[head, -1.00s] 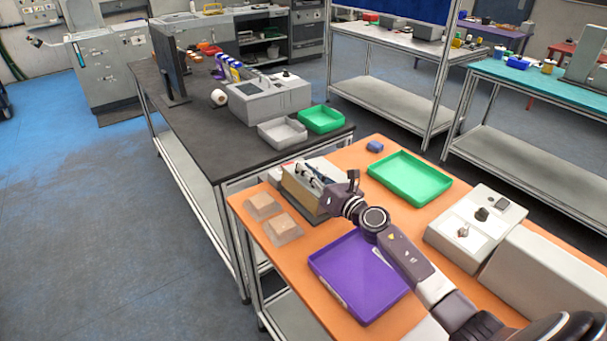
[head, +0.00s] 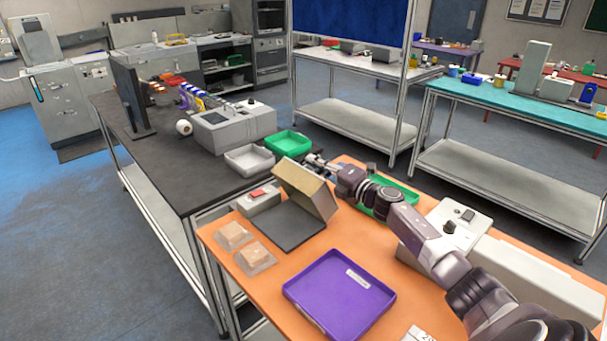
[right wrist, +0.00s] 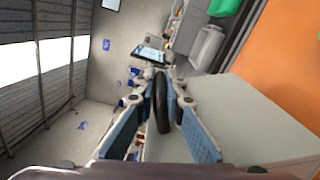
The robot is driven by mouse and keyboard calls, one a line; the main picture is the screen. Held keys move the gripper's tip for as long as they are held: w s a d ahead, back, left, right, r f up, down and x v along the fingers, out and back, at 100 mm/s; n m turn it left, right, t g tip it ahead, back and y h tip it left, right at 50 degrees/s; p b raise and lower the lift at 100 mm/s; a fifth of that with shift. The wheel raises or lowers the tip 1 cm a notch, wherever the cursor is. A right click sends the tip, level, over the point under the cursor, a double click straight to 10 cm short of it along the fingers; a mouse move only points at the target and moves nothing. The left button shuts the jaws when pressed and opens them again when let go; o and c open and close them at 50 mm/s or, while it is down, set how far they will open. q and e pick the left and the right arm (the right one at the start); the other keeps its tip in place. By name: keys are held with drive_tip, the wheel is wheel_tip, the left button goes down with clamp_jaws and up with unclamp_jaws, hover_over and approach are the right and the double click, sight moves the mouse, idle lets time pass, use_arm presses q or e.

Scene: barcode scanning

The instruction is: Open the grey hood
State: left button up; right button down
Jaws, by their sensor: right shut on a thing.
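The grey hood (head: 305,190) stands raised and tilted over a dark flat base (head: 287,228) on the orange table. Its tan-brown inner side faces the head camera and its grey outer side is mostly hidden there. My right gripper (head: 318,162) is at the hood's upper edge, partly hidden behind it. In the right wrist view, my right gripper (right wrist: 163,112) is shut on a dark handle (right wrist: 162,100), and the pale outer face of the hood (right wrist: 240,120) lies right beside the fingers. My left gripper is not in view.
A small grey box with a red top (head: 259,197) stands left of the base. Two tan packages (head: 232,236) lie at the table's left edge. A purple tray (head: 340,294) lies in front. A green tray (head: 402,190) and a control box (head: 455,222) stand right, near my arm.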

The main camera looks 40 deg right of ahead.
drive_tip(key=d+f+m+b, duration=0.2)
drive_tip(key=d+m+b, duration=0.2)
drive_tip(key=d, duration=0.2)
drive_tip(key=shift+w+d+f+m, duration=0.3)
drive_tip(key=shift+w+f+m, duration=0.05)
drive_tip(key=shift+w+m, duration=0.1)
drive_tip(key=c, duration=2)
unclamp_jaws()
drive_tip(key=shift+a, duration=0.1)
drive_tip(key=shift+r, duration=0.1)
